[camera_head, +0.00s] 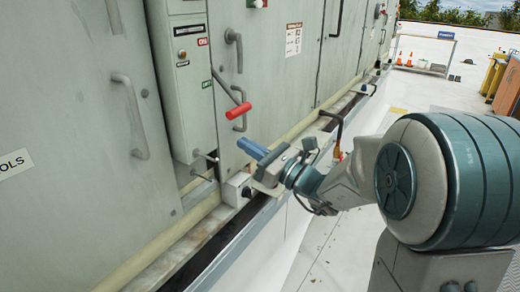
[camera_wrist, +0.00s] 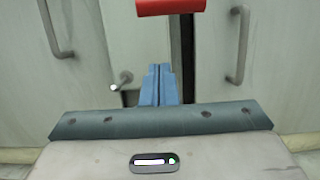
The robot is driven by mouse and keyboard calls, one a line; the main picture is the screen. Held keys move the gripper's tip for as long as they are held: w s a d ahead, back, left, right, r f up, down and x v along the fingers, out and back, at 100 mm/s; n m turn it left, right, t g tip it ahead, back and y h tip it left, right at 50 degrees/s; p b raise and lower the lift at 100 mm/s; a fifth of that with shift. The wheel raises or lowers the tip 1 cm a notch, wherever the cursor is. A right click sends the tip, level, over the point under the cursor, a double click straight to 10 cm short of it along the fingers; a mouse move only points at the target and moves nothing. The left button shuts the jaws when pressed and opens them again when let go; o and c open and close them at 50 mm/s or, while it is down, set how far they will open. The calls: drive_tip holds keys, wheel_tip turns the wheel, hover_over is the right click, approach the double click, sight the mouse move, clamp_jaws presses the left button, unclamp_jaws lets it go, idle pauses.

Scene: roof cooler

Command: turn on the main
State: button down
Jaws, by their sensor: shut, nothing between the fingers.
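A lever with a red grip (camera_head: 238,111) sticks out from the side of a narrow grey switch box (camera_head: 182,85). Its grey rod slopes down and right from the box to the grip. Red and green labels are on the box front, too small to read surely. My gripper (camera_head: 251,148) is below and slightly right of the red grip in the head view, apart from it. Its blue fingers are together and empty. In the wrist view the fingers (camera_wrist: 159,72) point forward, and the red grip (camera_wrist: 170,7) shows at the top edge, above them.
Grey cabinet doors with bar handles (camera_head: 130,115) flank the box. A small metal knob or latch (camera_wrist: 123,78) is left of my fingers. A pale pipe and ledge (camera_head: 180,240) run along the cabinet foot. Open walkway lies right, with orange cones (camera_head: 398,58) far back.

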drive_tip(key=r, duration=0.1)
drive_tip(key=w+a+r, duration=0.1)
drive_tip(key=r, duration=0.1)
drive_tip(key=a+r+p, duration=0.1)
drive_tip(key=shift+w+a+r, duration=0.1)
drive_tip(key=shift+w+r, duration=0.2)
drive_tip(key=shift+w, duration=0.05)
